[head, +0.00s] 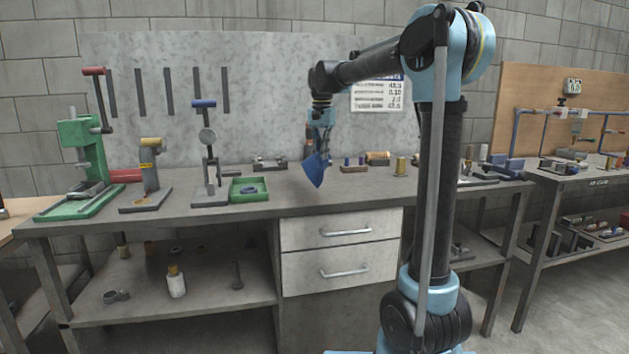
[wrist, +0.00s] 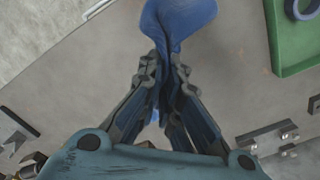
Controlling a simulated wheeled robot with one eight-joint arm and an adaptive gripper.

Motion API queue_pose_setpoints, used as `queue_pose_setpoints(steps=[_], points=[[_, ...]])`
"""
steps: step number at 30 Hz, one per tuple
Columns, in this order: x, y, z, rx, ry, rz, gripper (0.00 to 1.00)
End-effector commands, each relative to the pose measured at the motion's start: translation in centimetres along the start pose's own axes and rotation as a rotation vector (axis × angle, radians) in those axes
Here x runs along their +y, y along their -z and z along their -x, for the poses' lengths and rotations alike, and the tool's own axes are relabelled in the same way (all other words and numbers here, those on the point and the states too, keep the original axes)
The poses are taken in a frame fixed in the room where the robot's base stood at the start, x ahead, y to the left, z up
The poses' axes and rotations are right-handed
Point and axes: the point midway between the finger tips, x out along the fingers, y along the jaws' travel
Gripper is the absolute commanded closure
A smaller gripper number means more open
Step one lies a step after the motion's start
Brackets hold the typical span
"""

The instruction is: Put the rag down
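The blue rag (head: 316,171) hangs from my gripper (head: 321,148) above the front part of the grey workbench (head: 330,201), in front of the back panel. In the wrist view my gripper (wrist: 166,75) is shut on the rag (wrist: 180,20), with the cloth pinched between the two fingertips and spreading out beyond them. The rag's lower tip looks close to the bench top in the head view; I cannot tell whether it touches.
A green tray (head: 249,190) with a dark ring-like part stands left of the rag; it also shows in the wrist view (wrist: 284,66). A gauge stand (head: 208,165) and a green press (head: 82,160) stand further left. Small blocks (head: 354,165) lie behind. The bench's front middle is clear.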

Motion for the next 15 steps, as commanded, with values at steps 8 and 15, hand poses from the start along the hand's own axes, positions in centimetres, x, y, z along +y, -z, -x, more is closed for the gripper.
queue_pose_setpoints(steps=[8, 15], points=[[-2.6, 4.5, 1.2, 0.0, 0.0, -0.002, 1.0], [-4.8, 8.1, 1.8, 0.0, 0.0, -0.001, 1.0]])
